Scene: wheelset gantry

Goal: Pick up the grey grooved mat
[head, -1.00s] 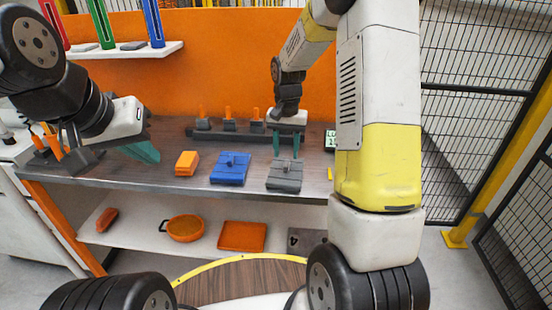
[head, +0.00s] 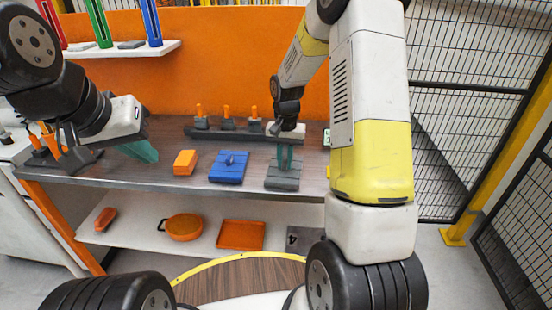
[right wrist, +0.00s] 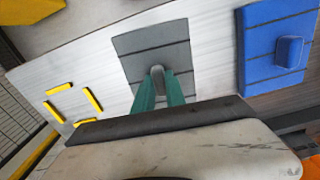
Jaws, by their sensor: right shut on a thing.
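The grey grooved mat (head: 283,184) lies on the dark worktop, right of the blue mat; it also shows in the right wrist view (right wrist: 142,45). A small grey grip stands up from its middle. My right gripper (head: 285,163) is down over the mat, and in the right wrist view its teal fingers (right wrist: 159,80) are shut on this grip. The mat looks to be resting on the worktop. My left gripper (head: 146,152) hangs above the left end of the worktop, away from the mat; its finger gap is unclear.
The blue mat (head: 229,168) and an orange block (head: 186,163) lie left of the grey mat. Behind stands a dark rack with orange-handled tools (head: 227,126). Yellow markings (right wrist: 93,99) lie on the other side. A lower shelf holds an orange pan (head: 183,228) and tray (head: 240,235).

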